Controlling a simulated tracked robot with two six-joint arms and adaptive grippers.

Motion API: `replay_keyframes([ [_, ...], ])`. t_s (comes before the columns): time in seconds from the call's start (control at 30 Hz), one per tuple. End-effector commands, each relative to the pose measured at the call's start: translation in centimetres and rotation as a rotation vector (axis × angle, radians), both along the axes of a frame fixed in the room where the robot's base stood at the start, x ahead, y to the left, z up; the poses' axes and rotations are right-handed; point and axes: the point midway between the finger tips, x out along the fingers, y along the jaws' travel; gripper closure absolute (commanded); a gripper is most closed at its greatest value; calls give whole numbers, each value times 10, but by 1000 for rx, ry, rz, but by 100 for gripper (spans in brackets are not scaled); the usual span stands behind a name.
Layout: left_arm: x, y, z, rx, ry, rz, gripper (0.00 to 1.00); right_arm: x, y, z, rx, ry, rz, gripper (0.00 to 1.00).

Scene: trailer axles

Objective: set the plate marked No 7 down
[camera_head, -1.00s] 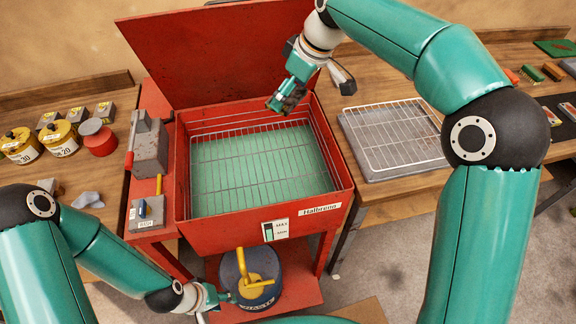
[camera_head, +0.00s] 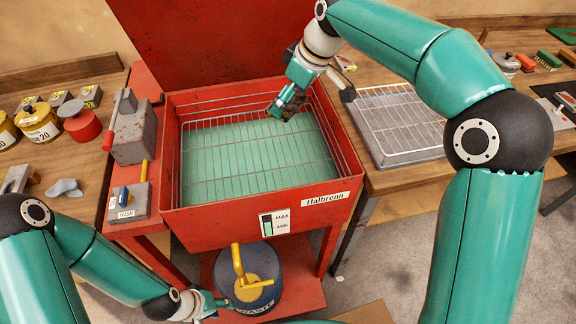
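My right gripper (camera_head: 285,104) is over the back right part of the red wash basin (camera_head: 180,222). A small dark brown piece (camera_head: 293,101) shows at its fingers, and the fingers look closed on it. I can read no No 7 mark on it or anywhere else. A wire rack (camera_head: 230,182) lies in the basin above green liquid (camera_head: 215,150). My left gripper (camera_head: 208,304) is low at the front, beside the blue waste drum (camera_head: 262,296). Its fingers are too small and partly hidden to tell their state.
The basin's red lid (camera_head: 210,45) stands open behind. A second wire rack on a tray (camera_head: 398,125) is on the right bench. A grey box (camera_head: 133,135) and a switch box (camera_head: 128,203) sit left of the basin. Yellow and red weights (camera_head: 38,125) stand on the left bench.

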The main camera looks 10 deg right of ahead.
Motion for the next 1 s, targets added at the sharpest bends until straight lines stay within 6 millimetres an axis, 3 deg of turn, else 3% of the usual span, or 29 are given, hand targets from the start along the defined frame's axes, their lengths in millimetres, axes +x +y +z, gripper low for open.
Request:
replay_keyframes([
  [0.17,0,0,-4,0,0,0,60,-1,0,-29,1,2,0,76],
  [0.6,0,0,-3,0,0,0,60,0,2,-132,1,2,2,76],
  [1.0,0,0,-1,0,0,0,60,0,2,-169,1,0,4,76],
])
